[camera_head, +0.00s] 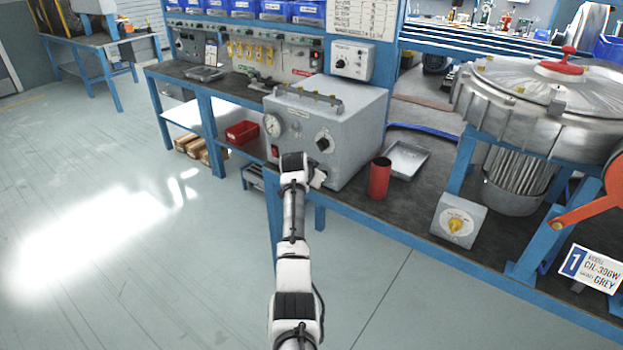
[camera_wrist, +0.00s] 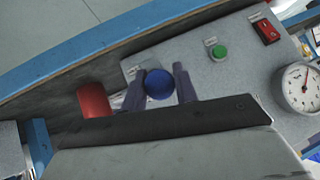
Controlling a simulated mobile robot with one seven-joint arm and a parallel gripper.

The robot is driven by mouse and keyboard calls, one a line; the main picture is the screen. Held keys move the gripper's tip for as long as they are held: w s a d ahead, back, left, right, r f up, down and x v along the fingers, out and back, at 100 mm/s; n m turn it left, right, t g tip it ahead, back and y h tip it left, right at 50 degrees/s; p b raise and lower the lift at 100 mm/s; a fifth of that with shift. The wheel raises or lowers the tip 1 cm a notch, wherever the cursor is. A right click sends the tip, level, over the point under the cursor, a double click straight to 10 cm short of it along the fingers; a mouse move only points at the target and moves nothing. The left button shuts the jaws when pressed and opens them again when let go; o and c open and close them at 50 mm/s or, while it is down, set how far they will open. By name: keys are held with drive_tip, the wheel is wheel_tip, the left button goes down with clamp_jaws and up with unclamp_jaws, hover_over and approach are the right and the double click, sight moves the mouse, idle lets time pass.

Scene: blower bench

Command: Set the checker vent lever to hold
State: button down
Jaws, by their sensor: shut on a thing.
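The checker is a grey box (camera_head: 345,118) on the bench, with a round gauge and a dial on its front. In the wrist view its front panel (camera_wrist: 235,75) shows a green button (camera_wrist: 219,51), a red switch (camera_wrist: 267,31) and the gauge (camera_wrist: 303,88). My gripper (camera_head: 318,179) is at the lower right of that front. Its two dark fingers (camera_wrist: 158,88) are shut on a blue ball knob (camera_wrist: 158,84), which appears to be the vent lever's. A small pale label plate lies beside the knob, its text unreadable. The lever's stem and its set position are hidden.
A red cup (camera_head: 379,178) stands on the bench just right of the checker, close to my gripper. A metal tray (camera_head: 407,159) lies behind it. A grey box with a yellow knob (camera_head: 459,217) and the large blower (camera_head: 540,95) are farther right. The floor in front is clear.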

drive_tip(key=c, duration=1.1)
unclamp_jaws()
drive_tip(key=shift+r, duration=0.1)
drive_tip(key=b+v, duration=0.3)
drive_tip(key=v, duration=1)
drive_tip(key=shift+s+r, duration=0.2)
drive_tip(key=shift+s, duration=0.1)
